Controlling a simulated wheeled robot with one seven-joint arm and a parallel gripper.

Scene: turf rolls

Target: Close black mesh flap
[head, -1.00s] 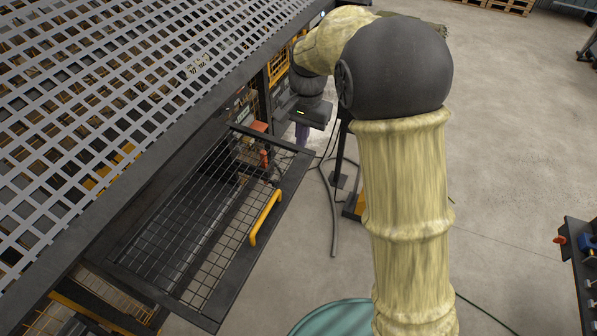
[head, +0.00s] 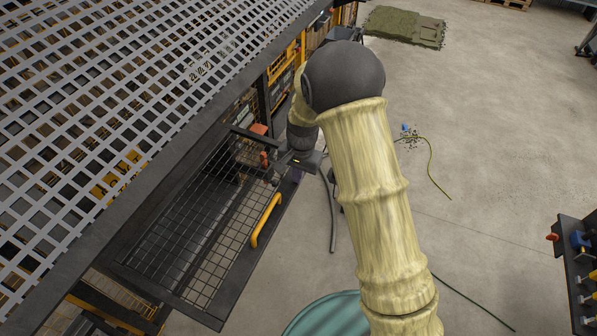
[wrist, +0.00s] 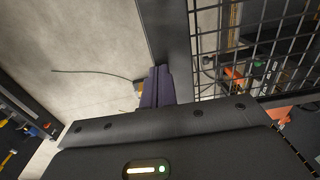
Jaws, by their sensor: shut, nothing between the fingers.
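The black mesh flap (head: 236,284) stands open, jutting out from the side of the machine below the perforated top. A yellow handle (head: 265,220) is fixed along its outer side. My gripper (head: 297,174) is at the flap's far outer corner, partly hidden by my arm. Its purple fingers are shut and empty. In the wrist view, the fingers (wrist: 157,87) are close beside the flap's dark frame bar (wrist: 167,35), with the mesh to the right. I cannot tell whether they touch the frame.
The grey perforated top (head: 110,80) overhangs the flap on the left. A teal round object (head: 330,315) is at the bottom. A dark tool rack (head: 578,262) stands at the right. A hose (head: 333,215) lies on the floor near the gripper. The middle floor is mostly clear.

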